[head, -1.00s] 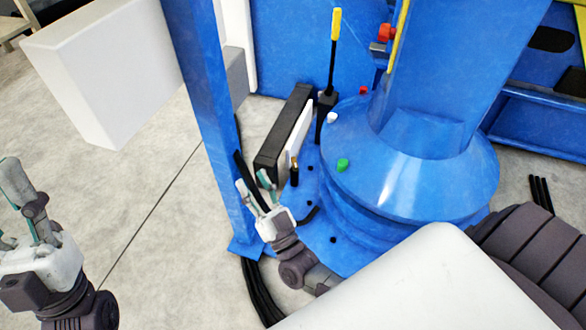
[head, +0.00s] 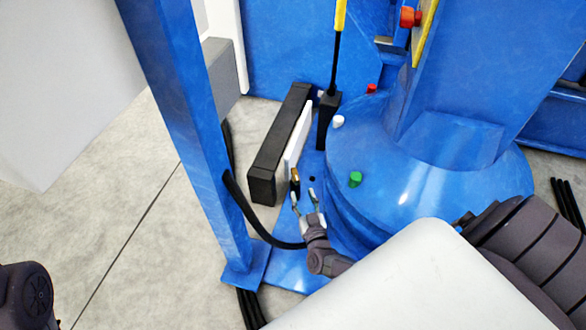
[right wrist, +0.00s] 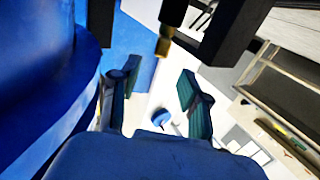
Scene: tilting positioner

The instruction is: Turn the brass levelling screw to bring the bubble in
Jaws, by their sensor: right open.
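The brass levelling screw (head: 295,174) is a small upright brass piece with a dark part, beside the white plate on the blue base. In the right wrist view a brass tip on a dark shaft (right wrist: 163,46) shows at the top, beyond the fingers and roughly between them. My right gripper (head: 303,196) is open and empty, its fingertips just short of the screw; its two green-padded fingers also show in the right wrist view (right wrist: 159,88). I see no clear gap or contact with the screw. My left gripper is out of view. I cannot make out the bubble.
A black box (head: 265,170) with a white plate (head: 298,138) stands left of the screw. A black lever (head: 327,110) with a yellow grip rises behind. The round blue pedestal (head: 400,165) is at right, a blue post (head: 175,110) and black cable (head: 252,222) at left.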

